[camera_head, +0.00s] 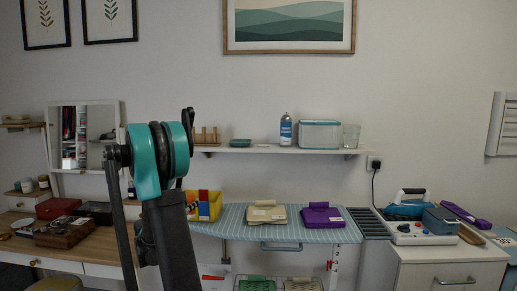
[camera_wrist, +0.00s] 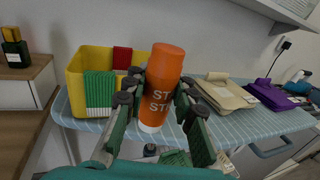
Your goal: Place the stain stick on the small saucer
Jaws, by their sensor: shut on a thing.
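The stain stick (camera_wrist: 163,72) is an orange cylinder with white lettering and a pale lower end, seen upright and slightly tilted in the wrist view. My gripper (camera_wrist: 158,92) is shut on it, one finger on each side, in front of the ironing board. The saucer is not seen in the wrist view.
The wall shelf (camera_head: 225,150) also bears a wooden rack, a blue-white bottle (camera_head: 286,131), a bin (camera_head: 319,134) and a glass (camera_head: 351,136). Below, the ironing board (camera_head: 270,229) holds a yellow bin (camera_wrist: 75,70), folded beige cloth (camera_wrist: 222,94) and purple cloth (camera_wrist: 270,95).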

